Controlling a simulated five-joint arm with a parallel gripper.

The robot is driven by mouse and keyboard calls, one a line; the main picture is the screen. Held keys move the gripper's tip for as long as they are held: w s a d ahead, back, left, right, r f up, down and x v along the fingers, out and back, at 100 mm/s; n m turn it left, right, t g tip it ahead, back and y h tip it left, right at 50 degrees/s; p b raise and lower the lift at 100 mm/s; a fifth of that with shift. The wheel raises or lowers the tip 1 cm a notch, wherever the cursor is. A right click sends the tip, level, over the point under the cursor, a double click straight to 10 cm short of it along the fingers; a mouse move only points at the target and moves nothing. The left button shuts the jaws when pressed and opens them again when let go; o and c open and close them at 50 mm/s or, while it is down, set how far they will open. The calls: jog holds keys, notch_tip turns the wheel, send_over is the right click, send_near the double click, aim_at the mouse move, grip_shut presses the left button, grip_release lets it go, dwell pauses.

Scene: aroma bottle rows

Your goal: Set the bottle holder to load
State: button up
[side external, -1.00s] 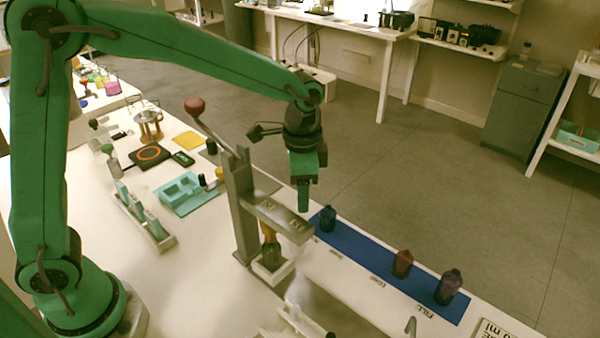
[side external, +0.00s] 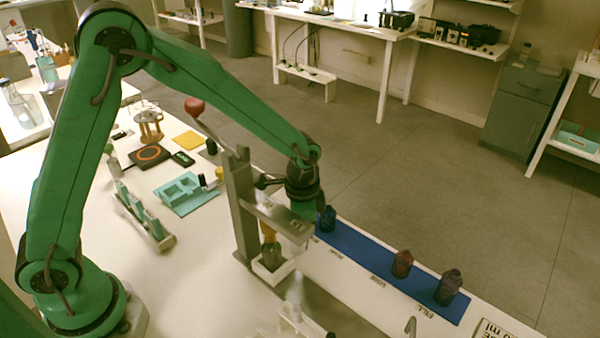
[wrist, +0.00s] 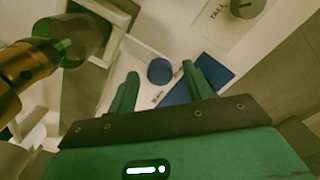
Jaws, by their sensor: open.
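The bottle holder seems to be the white square tray (side external: 274,277) at the foot of the grey press (side external: 241,205). An amber-necked bottle (side external: 271,252) stands in it, below the press plate. In the wrist view the bottle's golden neck (wrist: 25,72) is large at the left. My gripper (wrist: 161,78) is open and empty. In the side view its fingers are mostly hidden behind the press plate. A blue bottle (side external: 327,219) stands near it on the blue mat. In the wrist view a round blue shape (wrist: 160,71) shows between the fingertips, apart from both.
A red-brown bottle (side external: 402,264) and a purple bottle (side external: 448,288) stand further along the blue mat (side external: 365,262), beside printed labels. The press lever has a red knob (side external: 194,106). A teal tray (side external: 183,192) and a bottle rack (side external: 148,222) lie left of the press.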

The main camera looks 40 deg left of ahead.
jog(key=shift+f, duration=0.1)
jog(key=shift+c, duration=0.4)
grip_shut()
jog(key=shift+d, duration=0.1)
jog(key=d, duration=1.8)
jog(key=shift+o, duration=0.4)
grip_release()
jog(key=shift+a, duration=0.1)
